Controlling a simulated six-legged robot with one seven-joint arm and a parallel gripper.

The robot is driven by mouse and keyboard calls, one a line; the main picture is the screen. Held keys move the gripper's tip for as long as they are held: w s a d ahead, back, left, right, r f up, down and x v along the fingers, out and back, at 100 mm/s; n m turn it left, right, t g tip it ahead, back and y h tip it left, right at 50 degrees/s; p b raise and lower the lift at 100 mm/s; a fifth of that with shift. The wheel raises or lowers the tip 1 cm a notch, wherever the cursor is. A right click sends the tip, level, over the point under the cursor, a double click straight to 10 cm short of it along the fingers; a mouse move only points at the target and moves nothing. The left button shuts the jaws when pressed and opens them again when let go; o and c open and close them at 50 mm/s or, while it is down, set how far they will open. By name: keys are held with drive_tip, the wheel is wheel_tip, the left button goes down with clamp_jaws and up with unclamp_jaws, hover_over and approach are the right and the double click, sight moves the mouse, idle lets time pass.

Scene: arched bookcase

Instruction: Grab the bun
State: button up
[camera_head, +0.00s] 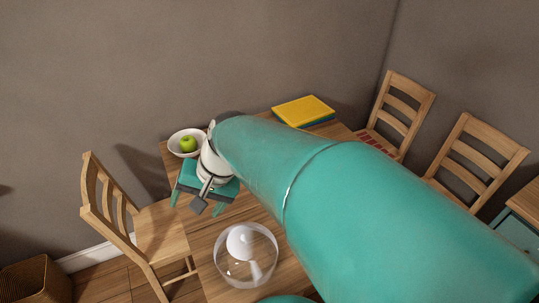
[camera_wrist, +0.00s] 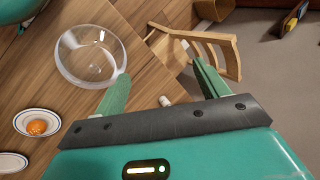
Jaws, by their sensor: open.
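A small round orange-brown item (camera_wrist: 37,127), which may be the bun, sits on a white plate with a dark rim (camera_wrist: 22,119) at the left of the wrist view. It cannot be made out in the head view. My gripper (camera_wrist: 157,63) is open, with nothing seen between its two green fingers. The plate lies off to the left of the fingers, apart from them. In the head view my gripper (camera_head: 188,203) is over the table beside the white bowl, partly hidden by my arm.
A clear glass bowl (camera_head: 222,262) stands on the wooden table, also in the wrist view (camera_wrist: 63,65). A yellow book (camera_head: 304,110) lies at the back. Wooden chairs (camera_head: 110,215) surround the table.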

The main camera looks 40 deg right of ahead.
drive_tip(key=w+d+f+m+t+y, duration=0.1)
drive_tip(key=w+d+f+m+t, duration=0.25)
drive_tip(key=d+m, duration=0.5)
drive_tip(key=w+d+f+m+t+y, duration=0.1)
drive_tip(key=w+d+f+m+t, duration=0.1)
drive_tip(key=w+d+f+m, duration=0.45)
drive_tip(key=s+d+f+m+t+h, duration=0.2)
drive_tip(key=s+d+f+m+h, duration=0.15)
drive_tip(key=d+m, duration=0.55)
drive_tip(key=s+d+f+m+t+h, duration=0.2)
drive_tip(key=s+d+f+m+h, duration=0.15)
drive_tip(key=d, duration=1.05)
drive_tip(key=shift+m+y, duration=0.3)
drive_tip(key=shift+m, duration=0.05)
drive_tip(key=x, duration=1.3)
drive_tip(key=shift+w+a+f, duration=0.1)
drive_tip(key=shift+w+f, duration=0.05)
drive_tip(key=shift+w, duration=0.05)
drive_tip(key=c, duration=1)
drive_tip(key=shift+c, duration=0.2)
